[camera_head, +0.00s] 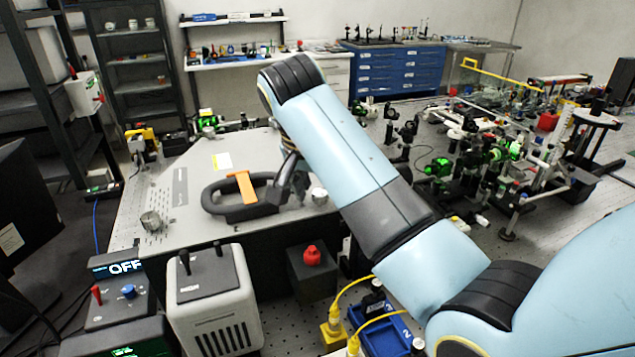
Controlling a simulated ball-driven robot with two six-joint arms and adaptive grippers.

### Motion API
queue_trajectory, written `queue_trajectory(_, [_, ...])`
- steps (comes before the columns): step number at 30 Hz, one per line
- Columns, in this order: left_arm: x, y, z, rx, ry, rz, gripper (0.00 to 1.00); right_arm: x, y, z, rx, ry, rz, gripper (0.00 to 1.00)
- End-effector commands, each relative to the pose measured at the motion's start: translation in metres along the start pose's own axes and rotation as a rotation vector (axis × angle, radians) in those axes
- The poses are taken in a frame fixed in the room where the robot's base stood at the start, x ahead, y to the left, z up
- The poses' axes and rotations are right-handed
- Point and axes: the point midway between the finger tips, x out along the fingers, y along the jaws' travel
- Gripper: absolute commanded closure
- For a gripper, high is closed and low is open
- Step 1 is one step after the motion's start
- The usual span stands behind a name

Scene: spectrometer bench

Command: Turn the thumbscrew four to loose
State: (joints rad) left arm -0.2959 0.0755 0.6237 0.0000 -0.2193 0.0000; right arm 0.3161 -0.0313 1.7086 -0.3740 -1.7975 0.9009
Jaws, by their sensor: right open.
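A large grey instrument lid (200,165) lies on the bench, with a black loop handle (232,209) that has an orange strip across it. A silver round thumbscrew (151,220) stands at the lid's near left corner. Another silver thumbscrew (319,195) stands near its right side; I cannot read a number on either. My right gripper (288,190) is above the lid at the handle's right end, just left of the right thumbscrew. It is open, and its fingers are partly hidden by dark overlap with the handle. My left gripper is not in view.
A control box (123,285) showing OFF, a white-grey unit (213,300) and a red knob on a dark box (312,256) stand in front. A blue tray (385,335) with yellow cables lies near right. Optics (480,160) crowd the right bench. My right arm hides the middle.

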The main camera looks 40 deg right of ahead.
Motion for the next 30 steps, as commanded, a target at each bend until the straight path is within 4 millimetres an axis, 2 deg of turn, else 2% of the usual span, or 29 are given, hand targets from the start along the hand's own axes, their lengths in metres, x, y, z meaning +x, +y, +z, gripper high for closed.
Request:
queue_trajectory(5, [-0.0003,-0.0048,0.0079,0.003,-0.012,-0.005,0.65,-0.0001,-0.0001,0.0001,0.000,0.000,-0.001,0.49])
queue_trajectory(17, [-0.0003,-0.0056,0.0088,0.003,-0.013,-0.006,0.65,-0.0001,-0.0003,-0.0001,0.000,0.000,-0.001,1.00])
queue_trajectory(30, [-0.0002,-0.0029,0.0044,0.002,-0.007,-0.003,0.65,0.0003,0.0006,-0.0001,-0.081,0.001,-0.034,1.00])
